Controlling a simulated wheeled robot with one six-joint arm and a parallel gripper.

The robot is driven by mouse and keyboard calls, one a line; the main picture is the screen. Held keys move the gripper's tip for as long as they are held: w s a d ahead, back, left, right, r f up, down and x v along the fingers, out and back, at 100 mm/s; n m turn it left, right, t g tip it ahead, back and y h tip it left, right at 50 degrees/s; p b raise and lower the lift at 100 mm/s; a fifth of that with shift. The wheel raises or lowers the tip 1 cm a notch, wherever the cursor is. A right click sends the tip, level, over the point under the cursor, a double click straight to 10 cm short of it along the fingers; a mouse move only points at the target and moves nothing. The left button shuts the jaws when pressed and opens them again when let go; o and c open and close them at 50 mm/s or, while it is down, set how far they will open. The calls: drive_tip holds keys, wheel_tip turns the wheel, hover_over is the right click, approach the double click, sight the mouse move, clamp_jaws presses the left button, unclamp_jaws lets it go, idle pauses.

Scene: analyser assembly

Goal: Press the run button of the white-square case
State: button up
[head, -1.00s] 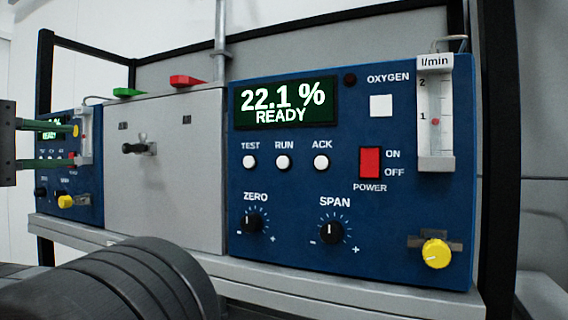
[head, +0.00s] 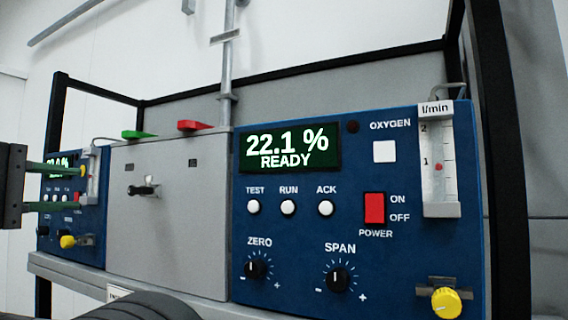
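The white-square case (head: 400,265) is the blue panel at the right, with a white square (head: 384,151) under the word OXYGEN. Its run button (head: 288,207) is round and white, under the label RUN, between the TEST button (head: 253,207) and the ACK button (head: 326,208). Its display (head: 290,148) reads 22.1 % READY. My gripper (head: 80,185) is at the far left, with two green fingers set apart and nothing visible between them. It is in front of the left blue case, well to the left of the run button.
A second blue case (head: 92,240) stands at the left, partly hidden by my gripper. A grey box (head: 165,235) with a toggle latch stands between the cases. Green (head: 138,134) and red (head: 193,125) levers lie on its top. Black frame posts stand at both sides.

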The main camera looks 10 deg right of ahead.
idle(0.3)
clamp_jaws()
idle(1.6)
